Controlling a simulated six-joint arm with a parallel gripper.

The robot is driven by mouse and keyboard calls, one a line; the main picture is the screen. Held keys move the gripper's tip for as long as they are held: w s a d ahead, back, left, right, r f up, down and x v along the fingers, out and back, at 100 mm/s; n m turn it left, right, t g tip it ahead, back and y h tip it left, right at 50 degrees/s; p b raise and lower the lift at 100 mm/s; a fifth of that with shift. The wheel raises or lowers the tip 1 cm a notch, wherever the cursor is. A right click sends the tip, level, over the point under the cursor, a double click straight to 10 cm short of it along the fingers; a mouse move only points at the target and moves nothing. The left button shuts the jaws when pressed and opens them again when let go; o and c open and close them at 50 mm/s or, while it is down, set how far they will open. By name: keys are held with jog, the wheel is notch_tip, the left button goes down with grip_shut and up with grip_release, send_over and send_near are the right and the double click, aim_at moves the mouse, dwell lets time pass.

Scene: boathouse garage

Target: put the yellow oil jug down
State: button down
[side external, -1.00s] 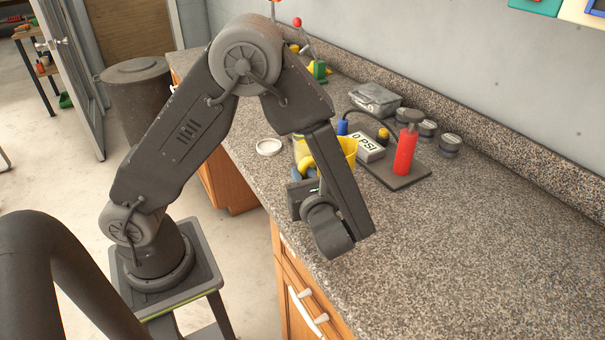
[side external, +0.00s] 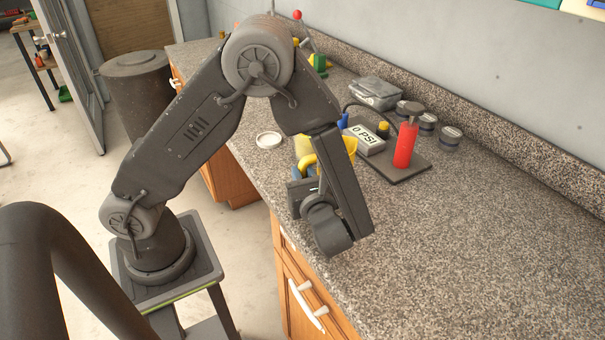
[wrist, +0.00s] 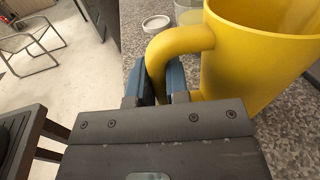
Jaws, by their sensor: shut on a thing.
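The yellow oil jug (wrist: 245,65) fills the right of the wrist view, with its curved handle toward me. My gripper (wrist: 163,85) has its blue fingers on either side of the lower handle and is shut on it. In the side external view, the jug (side external: 350,148) shows only in part behind my forearm, and my gripper (side external: 305,174) is partly hidden by my wrist. The jug appears upright over or on the speckled counter (side external: 450,250). Its base is hidden, so I cannot tell whether it touches the counter.
A red pump (side external: 405,143) stands on a dark board beyond the jug, with a "0 PSI" box (side external: 364,140) beside it. A white lid (side external: 268,140) lies to the left. A clear jar (wrist: 188,12) stands close behind the jug. The right foreground counter is clear.

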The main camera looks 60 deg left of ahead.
jog(key=shift+f, duration=0.3)
jog(key=c, duration=1)
grip_release()
jog(key=shift+c, duration=0.2)
jog(key=c, duration=0.4)
jog(key=shift+v, duration=7.5)
